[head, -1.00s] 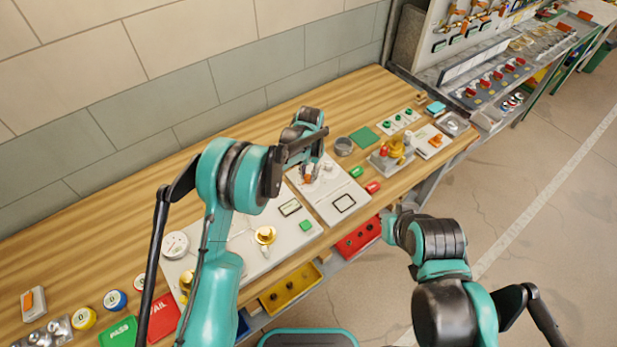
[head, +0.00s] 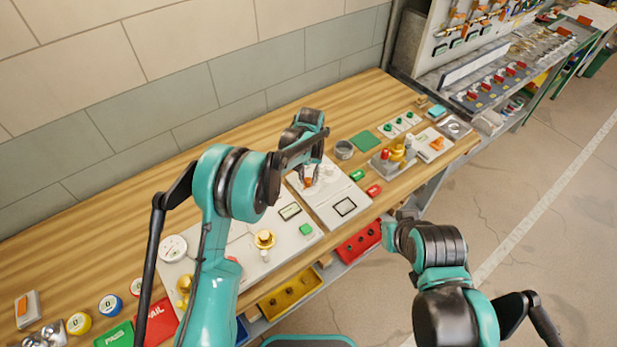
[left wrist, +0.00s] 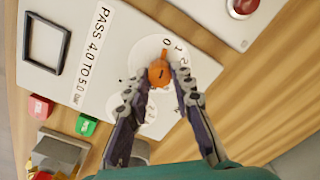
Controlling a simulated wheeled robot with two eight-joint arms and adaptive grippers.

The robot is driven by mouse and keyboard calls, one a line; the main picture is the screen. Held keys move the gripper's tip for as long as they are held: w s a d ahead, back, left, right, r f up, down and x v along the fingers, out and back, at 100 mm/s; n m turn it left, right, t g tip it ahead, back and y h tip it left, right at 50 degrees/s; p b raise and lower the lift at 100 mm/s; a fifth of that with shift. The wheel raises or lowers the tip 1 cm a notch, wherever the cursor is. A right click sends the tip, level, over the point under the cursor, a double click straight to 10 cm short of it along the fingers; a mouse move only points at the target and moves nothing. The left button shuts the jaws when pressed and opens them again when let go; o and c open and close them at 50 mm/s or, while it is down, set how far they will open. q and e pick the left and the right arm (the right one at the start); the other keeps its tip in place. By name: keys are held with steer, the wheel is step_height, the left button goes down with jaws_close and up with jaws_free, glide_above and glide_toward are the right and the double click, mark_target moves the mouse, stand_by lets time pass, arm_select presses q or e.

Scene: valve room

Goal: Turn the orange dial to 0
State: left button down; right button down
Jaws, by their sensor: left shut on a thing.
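The orange dial (left wrist: 158,74) sits on a round white scale on a pale panel (left wrist: 105,65). In the left wrist view its narrow tip points up the picture, close to the printed 0, with 1 and 2 to the right. My left gripper (left wrist: 157,88) is shut on the dial, one finger on each side. In the head view the gripper (head: 309,176) reaches down over the panel and partly hides the dial (head: 308,183). My right gripper (head: 386,232) is off the bench's front edge, and its fingers are too hidden to read.
A second panel with a brass knob (head: 264,239) and a gauge (head: 173,248) lies to the left. Green (head: 357,175) and red (head: 374,190) blocks lie right of the dial panel. A grey pot (head: 344,149) stands behind them. The wooden bench is clear toward the wall.

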mark_target(309, 179)
arm_select(q)
steer(key=c, duration=1.3)
jaws_free()
step_height(309, 179, up, 12)
steer(key=shift+s, duration=0.1)
steer(key=s+a+r+n+t+b, duration=0.1)
steer(key=s+a+r+t+b, duration=0.4)
steer(key=s+a, duration=0.7)
steer(key=s+a+f+t+b, duration=0.1)
steer(key=s+a+f+b, duration=0.1)
steer(key=s, duration=0.6)
steer(key=s+a+f+n+t+b, duration=0.1)
steer(key=s+a+f, duration=0.3)
steer(key=s, duration=0.4)
steer(key=shift+s+f+b, duration=0.2)
steer(key=shift+f+b, duration=0.2)
steer(key=shift+f, duration=0.1)
